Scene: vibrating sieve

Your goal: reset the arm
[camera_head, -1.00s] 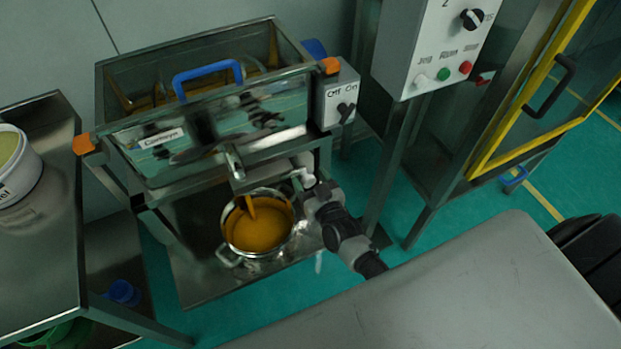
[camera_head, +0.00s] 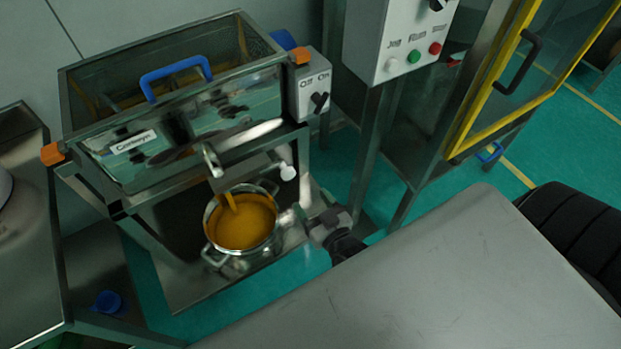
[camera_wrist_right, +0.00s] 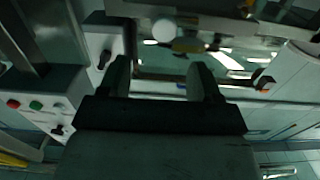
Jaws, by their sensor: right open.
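My right gripper (camera_head: 312,220) is in the head view, low in front of the sieve, just right of the steel pot (camera_head: 272,244). It is apart from the pot and from the white knob (camera_head: 288,173) above it. In the right wrist view its two fingers (camera_wrist_right: 163,80) are spread with nothing between them. The white knob also shows in the wrist view (camera_wrist_right: 163,31), beyond the fingertips. The vibrating sieve (camera_head: 190,120) stands behind, with a blue handle and an orange stream running from its spout into the pot. My left gripper is out of view.
A switch box (camera_head: 310,90) sits on the sieve's right side. A control panel (camera_head: 400,40) with buttons and a yellow-framed door (camera_head: 487,130) stand at the right. A steel table (camera_head: 30,240) is at the left. Green floor (camera_head: 335,205) lies around the stand.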

